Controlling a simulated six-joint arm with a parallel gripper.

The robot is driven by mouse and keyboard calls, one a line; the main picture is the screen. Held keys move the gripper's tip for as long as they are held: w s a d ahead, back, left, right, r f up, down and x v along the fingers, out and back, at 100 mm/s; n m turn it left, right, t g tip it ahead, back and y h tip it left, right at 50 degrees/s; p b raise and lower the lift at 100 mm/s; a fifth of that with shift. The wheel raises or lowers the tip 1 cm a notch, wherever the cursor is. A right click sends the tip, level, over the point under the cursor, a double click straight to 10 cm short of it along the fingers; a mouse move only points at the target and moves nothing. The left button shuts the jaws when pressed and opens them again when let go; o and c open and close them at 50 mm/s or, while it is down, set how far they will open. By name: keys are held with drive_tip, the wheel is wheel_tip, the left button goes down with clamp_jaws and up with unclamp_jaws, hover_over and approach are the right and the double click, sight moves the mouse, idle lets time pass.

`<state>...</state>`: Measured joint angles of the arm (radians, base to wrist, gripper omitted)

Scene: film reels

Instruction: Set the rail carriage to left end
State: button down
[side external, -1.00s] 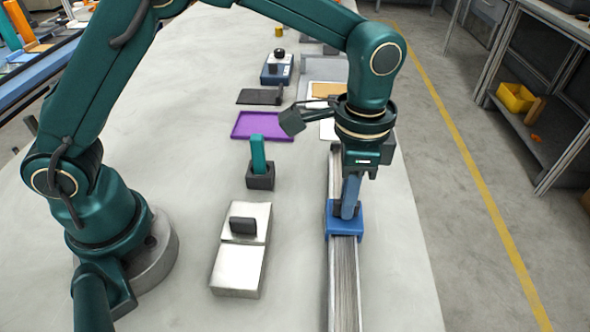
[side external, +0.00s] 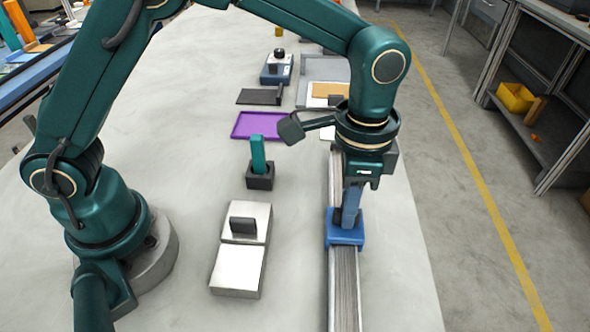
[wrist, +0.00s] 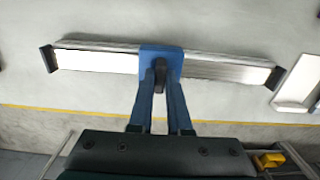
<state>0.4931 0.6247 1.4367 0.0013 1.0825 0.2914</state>
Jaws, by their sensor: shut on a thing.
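The rail carriage (side external: 345,236) is a blue block on a long silver rail (side external: 344,290) along the table's right side. In the wrist view the carriage (wrist: 173,56) sits a little left of the middle of the rail (wrist: 225,71), which has a dark stop at each end. My gripper (side external: 351,214) points down over the carriage. Its blue fingers (wrist: 161,86) are shut on the dark knob (wrist: 159,77) that stands on the carriage. Part of the knob is hidden by the fingers.
Left of the rail are a silver box (side external: 240,270) with a dark handle, a teal piece in a dark holder (side external: 260,180) and a purple tray (side external: 262,118). Farther back are a dark plate (side external: 258,97) and a grey tray (side external: 310,70). The table's right edge is near the rail.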

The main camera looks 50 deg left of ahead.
drive_tip(key=s+d, duration=0.9)
drive_tip(key=shift+s+d, duration=0.2)
drive_tip(key=shift+d, duration=0.05)
drive_tip(key=c, duration=0.9)
unclamp_jaws()
drive_tip(key=shift+o, duration=0.2)
drive_tip(key=shift+r, duration=0.1)
wheel_tip(320, 180, up, 5)
